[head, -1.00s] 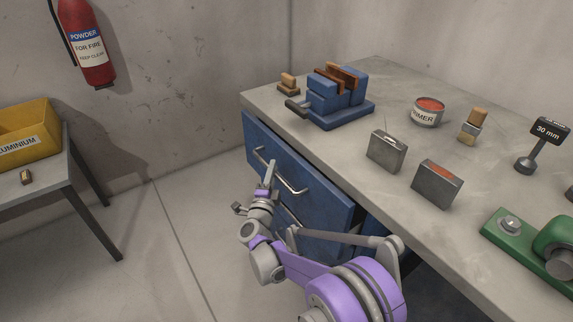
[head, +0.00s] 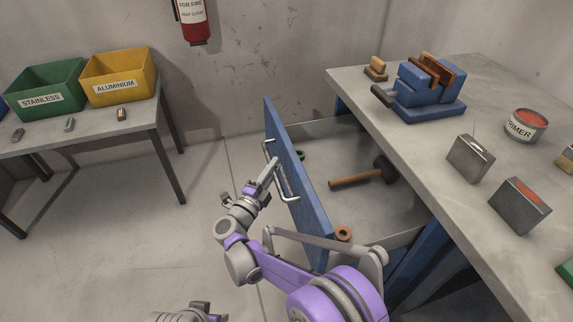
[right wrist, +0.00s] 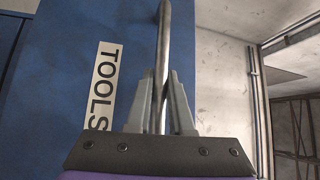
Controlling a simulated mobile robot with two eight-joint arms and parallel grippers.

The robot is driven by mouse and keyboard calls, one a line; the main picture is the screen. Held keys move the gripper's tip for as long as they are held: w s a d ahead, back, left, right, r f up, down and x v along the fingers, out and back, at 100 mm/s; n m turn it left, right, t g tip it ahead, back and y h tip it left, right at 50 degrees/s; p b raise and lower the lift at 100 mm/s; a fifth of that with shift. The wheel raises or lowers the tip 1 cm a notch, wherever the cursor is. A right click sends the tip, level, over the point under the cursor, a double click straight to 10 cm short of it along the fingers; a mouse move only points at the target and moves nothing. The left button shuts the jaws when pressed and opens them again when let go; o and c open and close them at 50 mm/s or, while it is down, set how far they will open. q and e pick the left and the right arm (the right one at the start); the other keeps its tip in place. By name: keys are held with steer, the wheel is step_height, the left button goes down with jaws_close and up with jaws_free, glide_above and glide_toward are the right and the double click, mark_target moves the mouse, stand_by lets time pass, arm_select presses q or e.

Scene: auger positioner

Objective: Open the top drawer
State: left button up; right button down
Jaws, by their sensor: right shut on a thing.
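The top drawer (head: 309,222) is pulled well out of the workbench, and its blue front stands away from the bench. Its metal bar handle (head: 291,189) is on the outer face. My right gripper (head: 272,170) is shut on this handle. In the right wrist view the handle bar (right wrist: 165,30) runs between the two fingers (right wrist: 162,100), beside a white "TOOLS" label (right wrist: 102,85).
The grey benchtop (head: 420,150) carries a blue vise (head: 428,95), a primer tin (head: 526,126) and metal cans (head: 470,158). A side table (head: 90,140) at left holds green (head: 45,88) and yellow (head: 118,78) bins. The floor left of the drawer is clear.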

steer(key=shift+s+a, duration=0.15)
steer(key=shift+a, duration=0.2)
steer(key=c, duration=0.8)
jaws_free()
arm_select(q)
steer(key=shift+s, duration=0.1)
